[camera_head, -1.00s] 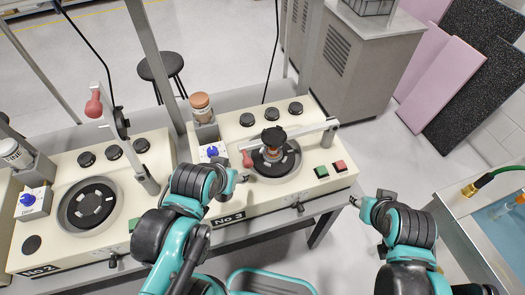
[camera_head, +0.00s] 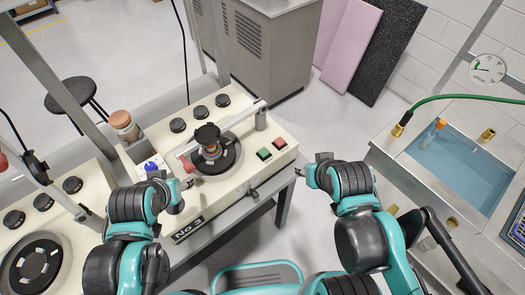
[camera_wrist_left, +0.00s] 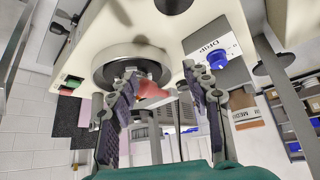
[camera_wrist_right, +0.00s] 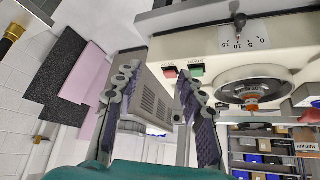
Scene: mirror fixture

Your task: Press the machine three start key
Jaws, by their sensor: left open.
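The machine marked No 3 (camera_head: 225,187) stands on the bench at left centre. A green key (camera_head: 264,154) and a red key (camera_head: 279,143) sit at its right front corner. They also show in the right wrist view, the green key (camera_wrist_right: 196,70) right of the red key (camera_wrist_right: 170,71); the small labels are unreadable. My right gripper (camera_head: 312,170) is open and empty, to the right of the keys and apart from them. My left gripper (camera_head: 184,194) is open in front of the machine's left side. The red handle (camera_wrist_left: 150,90) shows between its fingers, apparently not gripped.
An arm with a black knob (camera_head: 207,133) crosses the round plate. A blue dial (camera_head: 151,166) is at the machine's left. Another machine (camera_head: 60,225) stands further left. A sink (camera_head: 462,160) with a green hose is at right. Floor is open between bench and sink.

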